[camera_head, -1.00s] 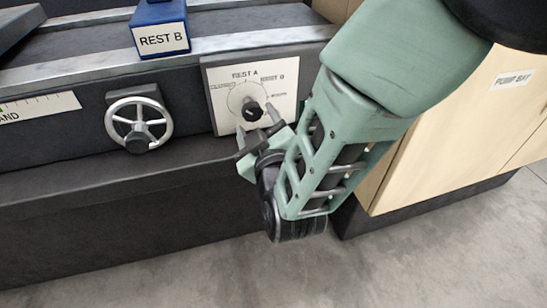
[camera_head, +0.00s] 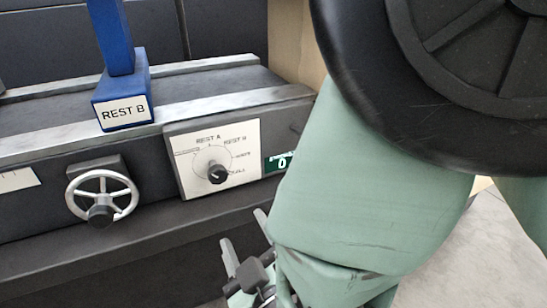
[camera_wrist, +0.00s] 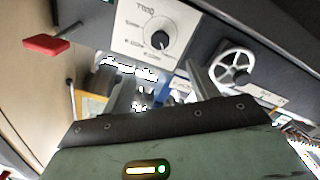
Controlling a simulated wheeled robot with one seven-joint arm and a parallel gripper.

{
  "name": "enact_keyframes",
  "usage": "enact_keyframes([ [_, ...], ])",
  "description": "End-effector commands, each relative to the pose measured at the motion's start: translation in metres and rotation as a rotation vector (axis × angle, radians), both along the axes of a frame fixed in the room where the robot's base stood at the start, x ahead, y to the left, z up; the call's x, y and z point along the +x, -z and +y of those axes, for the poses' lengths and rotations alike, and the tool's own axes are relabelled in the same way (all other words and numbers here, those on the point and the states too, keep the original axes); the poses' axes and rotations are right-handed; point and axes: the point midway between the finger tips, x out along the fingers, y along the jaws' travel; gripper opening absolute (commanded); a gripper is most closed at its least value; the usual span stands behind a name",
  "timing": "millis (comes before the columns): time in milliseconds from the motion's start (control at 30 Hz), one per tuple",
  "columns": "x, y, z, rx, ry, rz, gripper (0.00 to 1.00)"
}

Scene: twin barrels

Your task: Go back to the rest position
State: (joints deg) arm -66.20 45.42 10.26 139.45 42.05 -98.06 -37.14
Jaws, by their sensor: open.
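My gripper (camera_head: 245,243) shows at the bottom of the head view, its two fingers apart and nothing between them. It is below the dial panel (camera_head: 190,180) and clear of it. The black dial knob (camera_head: 217,174) on the white panel is untouched. My green arm hides the area right of the panel. In the wrist view the knob (camera_wrist: 159,39) and panel (camera_wrist: 125,38) appear inverted, beyond the gripper.
A handwheel (camera_head: 102,197) sits left of the panel. A blue block labelled REST B (camera_head: 125,110) stands on the rail above. The wrist view shows a red piece (camera_wrist: 45,45) at left. Floor is clear at right.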

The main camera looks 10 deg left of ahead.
Motion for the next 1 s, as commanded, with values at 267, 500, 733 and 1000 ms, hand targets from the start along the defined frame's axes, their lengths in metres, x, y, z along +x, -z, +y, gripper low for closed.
enact_keyframes([
  [267,0.013,0.002,0.000,0.015,-0.003,0.134,0.59],
  [500,0.025,0.006,-0.010,0.025,-0.030,0.547,0.59],
  [733,0.009,0.001,-0.041,-0.036,-0.035,0.907,0.59],
  [1000,-0.029,-0.013,-0.116,-0.202,0.065,1.246,0.59],
])
